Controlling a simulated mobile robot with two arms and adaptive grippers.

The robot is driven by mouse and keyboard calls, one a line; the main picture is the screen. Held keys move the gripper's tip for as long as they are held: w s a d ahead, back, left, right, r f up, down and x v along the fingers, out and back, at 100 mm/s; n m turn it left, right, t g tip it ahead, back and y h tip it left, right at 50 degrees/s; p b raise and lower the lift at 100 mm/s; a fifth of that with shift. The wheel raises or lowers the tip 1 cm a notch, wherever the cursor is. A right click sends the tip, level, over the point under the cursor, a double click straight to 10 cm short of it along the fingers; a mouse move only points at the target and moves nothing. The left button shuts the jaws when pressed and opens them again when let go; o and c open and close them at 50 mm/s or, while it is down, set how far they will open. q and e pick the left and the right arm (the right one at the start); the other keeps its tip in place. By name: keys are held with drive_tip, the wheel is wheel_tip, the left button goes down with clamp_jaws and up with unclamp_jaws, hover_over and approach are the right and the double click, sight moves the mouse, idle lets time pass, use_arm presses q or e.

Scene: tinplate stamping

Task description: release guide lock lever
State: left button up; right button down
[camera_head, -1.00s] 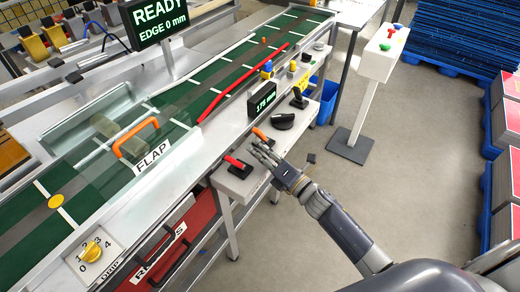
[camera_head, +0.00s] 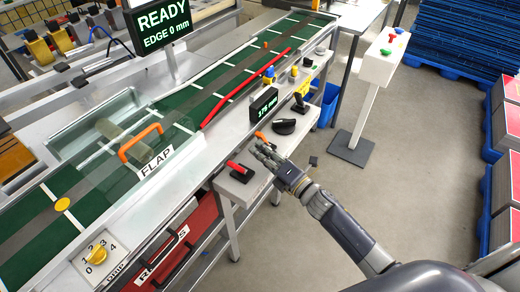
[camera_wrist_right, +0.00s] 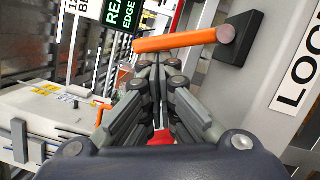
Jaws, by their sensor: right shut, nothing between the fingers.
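The orange lock lever (camera_head: 261,135) sits on the front ledge of the machine, beside the conveyor. In the right wrist view the lever (camera_wrist_right: 175,42) is a straight orange bar pivoting on a dark block, next to a label that reads "LOC", cut off by the frame edge. My right gripper (camera_head: 261,150) is shut and empty, just in front of the lever and partly hiding it in the head view. In the wrist view its closed fingertips (camera_wrist_right: 153,66) are just below the bar; I cannot tell whether they touch it. My left gripper is not in view.
A red-handled lever (camera_head: 237,168) stands close by on the ledge. A black knob (camera_head: 284,126) and a "175 mm" display (camera_head: 264,102) are beyond the lock lever. The red guide rail (camera_head: 240,92) lies along the green conveyor.

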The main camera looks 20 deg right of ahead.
sight(263, 137)
drive_tip(key=r+m+p, duration=0.1)
drive_tip(key=w+d+r+m+p, duration=0.1)
drive_tip(key=m+p, duration=0.1)
drive_tip(key=d+r+m+g+p, duration=0.1)
drive_tip(key=p, duration=0.1)
drive_tip(key=shift+w+m+h, duration=0.25)
drive_tip(key=shift+m+h, duration=0.15)
drive_tip(key=shift+w+d+m+p, duration=0.15)
drive_tip(key=shift+d+m+p, duration=0.1)
drive_tip(key=shift+m+p, duration=0.25)
drive_tip(key=shift+w+d+r+m, duration=0.1)
drive_tip(key=shift+w+d+m, duration=0.1)
drive_tip(key=shift+m, duration=0.1)
drive_tip(key=shift+w+d+m+p, duration=0.25)
drive_tip(key=shift+d+m+p, duration=0.15)
drive_tip(key=shift+m, duration=0.1)
drive_tip(key=shift+w+d, duration=0.45)
drive_tip(key=shift+d, duration=0.1)
drive_tip(key=shift+w+g, duration=0.1)
drive_tip(key=shift+g, duration=0.2)
drive_tip(key=shift+d, duration=0.1)
